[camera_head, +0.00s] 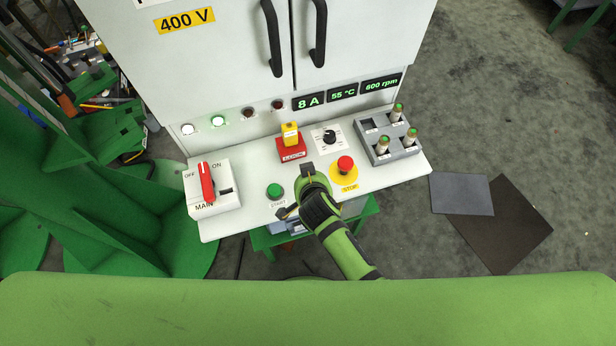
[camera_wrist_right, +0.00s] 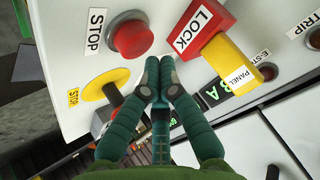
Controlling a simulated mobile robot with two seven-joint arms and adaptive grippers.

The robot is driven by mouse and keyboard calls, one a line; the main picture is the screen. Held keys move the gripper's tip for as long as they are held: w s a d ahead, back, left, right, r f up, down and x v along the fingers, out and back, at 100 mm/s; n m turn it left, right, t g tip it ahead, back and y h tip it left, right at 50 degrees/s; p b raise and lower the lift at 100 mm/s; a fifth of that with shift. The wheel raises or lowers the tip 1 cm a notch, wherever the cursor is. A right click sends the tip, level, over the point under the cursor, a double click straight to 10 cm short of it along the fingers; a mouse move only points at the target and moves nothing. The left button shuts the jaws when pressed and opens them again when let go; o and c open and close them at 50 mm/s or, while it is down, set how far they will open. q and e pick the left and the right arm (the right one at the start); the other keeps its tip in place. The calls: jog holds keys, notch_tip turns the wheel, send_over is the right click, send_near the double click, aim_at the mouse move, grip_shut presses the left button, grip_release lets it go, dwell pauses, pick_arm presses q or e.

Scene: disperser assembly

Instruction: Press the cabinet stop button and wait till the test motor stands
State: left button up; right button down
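The red stop button (camera_wrist_right: 132,37), beside a white STOP label, shows in the right wrist view; in the head view my right gripper's body hides it. My right gripper (camera_head: 306,170) is over the panel's front middle. In the right wrist view its fingertips (camera_wrist_right: 160,65) are together and empty, apart from the button in the picture; touching cannot be told. The speed display (camera_head: 381,85) reads 600 rpm. The green START button (camera_head: 275,190) lies left of the gripper. I cannot make out the test motor. My left gripper is out of view.
The red emergency stop (camera_head: 345,163) on a yellow disc is close right of the gripper. The red LOCK block (camera_head: 291,152) and rotary knob (camera_head: 329,137) are behind it. The main switch (camera_head: 207,182) is left; a grey fuse tray (camera_head: 376,148) is right. The panel (camera_head: 250,220) has free front room.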

dwell(0.5)
jog(key=shift+f+b, duration=0.35)
jog(key=shift+f, duration=0.1)
jog(key=shift+f+b, duration=0.8)
jog(key=shift+f, duration=0.15)
dwell(0.7)
jog(key=shift+r, duration=0.1)
jog(key=shift+r+p, duration=1.25)
jog(key=shift+r, duration=0.1)
notch_tip(320, 180, up, 5)
jog(key=p, duration=0.5)
